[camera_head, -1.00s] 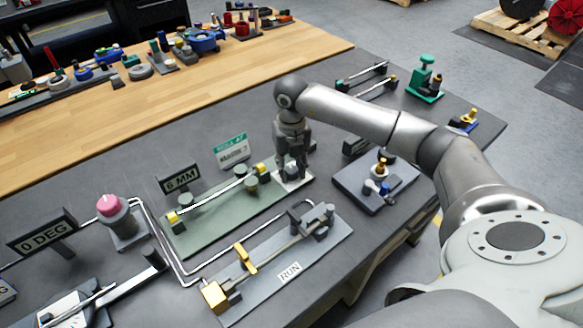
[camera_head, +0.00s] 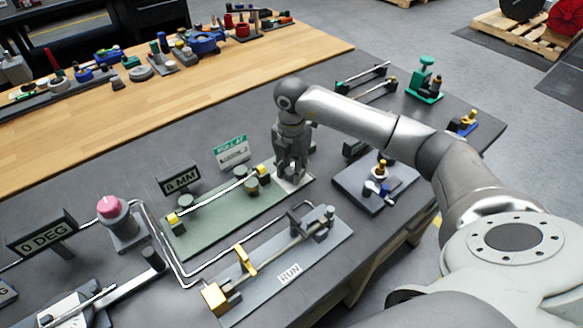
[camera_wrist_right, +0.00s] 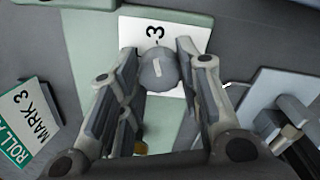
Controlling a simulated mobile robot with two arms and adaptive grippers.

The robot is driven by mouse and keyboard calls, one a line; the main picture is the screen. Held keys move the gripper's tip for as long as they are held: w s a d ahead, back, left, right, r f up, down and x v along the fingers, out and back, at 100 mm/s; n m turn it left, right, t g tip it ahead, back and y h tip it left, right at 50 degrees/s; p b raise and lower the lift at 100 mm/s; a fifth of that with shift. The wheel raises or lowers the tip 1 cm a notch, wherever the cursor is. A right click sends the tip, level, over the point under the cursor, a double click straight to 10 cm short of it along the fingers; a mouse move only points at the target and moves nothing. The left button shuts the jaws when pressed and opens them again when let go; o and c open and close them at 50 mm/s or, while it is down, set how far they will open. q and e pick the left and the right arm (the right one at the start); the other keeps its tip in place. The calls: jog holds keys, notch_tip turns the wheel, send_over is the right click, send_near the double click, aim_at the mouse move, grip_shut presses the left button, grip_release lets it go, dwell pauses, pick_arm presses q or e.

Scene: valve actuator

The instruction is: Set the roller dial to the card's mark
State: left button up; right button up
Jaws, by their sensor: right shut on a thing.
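My right gripper (camera_head: 291,172) points down at the right end of the green plate (camera_head: 205,222). In the right wrist view its fingers (camera_wrist_right: 160,75) are shut on the grey round roller dial (camera_wrist_right: 157,68), which has a pale line on its face. A white plate (camera_wrist_right: 188,35) with a "3" lies under the dial. The card (camera_head: 231,152) stands behind the green plate; in the right wrist view (camera_wrist_right: 25,125) it reads "MARK 3" below a green band. In the head view the gripper hides the dial. My left gripper is not in view.
A "MM" sign (camera_head: 179,181) stands left of the card. In front lies a grey fixture marked "RUN" (camera_head: 289,273). A dark plate (camera_head: 370,193) with a brass-topped valve stands to the right. A pink knob (camera_head: 109,206) stands to the left.

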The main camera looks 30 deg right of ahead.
aim_at(291, 170)
jog(key=shift+w+r+m, duration=0.1)
jog(key=shift+m, duration=0.4)
jog(key=o, duration=1)
notch_tip(291, 170, up, 12)
jog(key=shift+f, duration=0.1)
dwell(0.5)
